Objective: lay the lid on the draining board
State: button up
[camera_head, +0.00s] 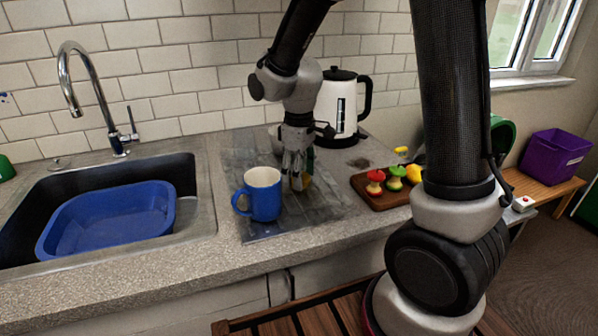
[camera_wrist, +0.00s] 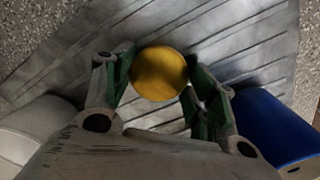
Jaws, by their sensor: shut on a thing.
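A round yellow thing, which I take to be the lid (camera_wrist: 159,73), sits between the green-padded fingers of my gripper (camera_wrist: 160,80) in the wrist view. My gripper is shut on the lid. It is over the grey ribbed draining board (camera_head: 310,211), which also fills much of the wrist view (camera_wrist: 235,40). The lid is low over the board; I cannot tell whether it touches it.
A blue mug (camera_head: 262,197) stands on the draining board, close left of my gripper. A white kettle (camera_head: 335,108) stands behind. A wooden board (camera_head: 378,199) with coloured pieces is to the right. The sink holds a blue basin (camera_head: 110,217). The board's front right is clear.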

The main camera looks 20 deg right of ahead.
jog(key=o, duration=0.8)
jog(key=shift+o, duration=0.2)
notch_tip(320, 180, up, 12)
jog(key=s+d+r+m+t, duration=0.2)
jog(key=s+d+m, duration=0.2)
jog(key=s+d, duration=0.3)
jog(key=s+d+r+m+t, duration=0.2)
jog(key=s+d+m, duration=0.3)
jog(key=s, duration=0.7)
jog(key=shift+d+r, duration=0.6)
jog(key=shift+d, duration=0.3)
